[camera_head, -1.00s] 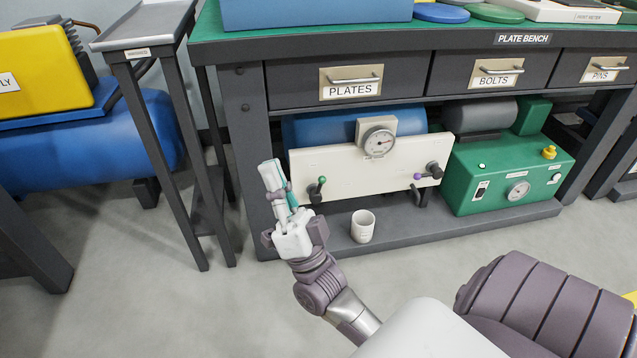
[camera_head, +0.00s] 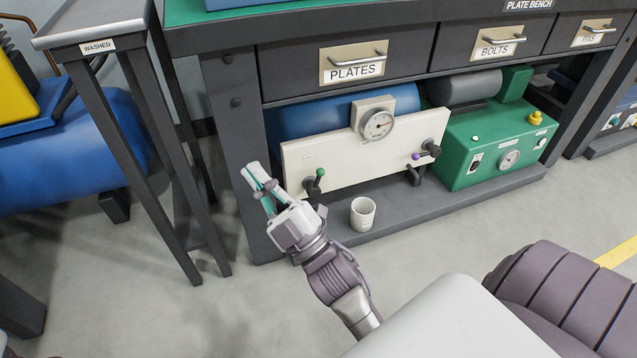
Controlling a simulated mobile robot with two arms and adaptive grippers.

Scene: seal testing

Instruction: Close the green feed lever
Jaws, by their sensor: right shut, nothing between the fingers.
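The green feed lever (camera_head: 320,173) has a green ball knob and a dark stem. It sits at the left end of a cream panel (camera_head: 345,155) under the bench, its knob up and tilted slightly right. My right gripper (camera_head: 254,174) is shut and empty, left of the lever and in front of the bench's left leg. Its fingers point up and left, apart from the lever in the picture. The gripper's base is close to the lever's lower end in the picture; I cannot tell the depth gap. My left gripper is not in view.
A purple-knobbed lever (camera_head: 416,156) is at the panel's right end, with a dial gauge (camera_head: 378,124) above the panel. A white cup (camera_head: 362,214) stands on the low shelf. A green box (camera_head: 500,155) is to the right. A "WASHED" stand (camera_head: 97,47) is at left.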

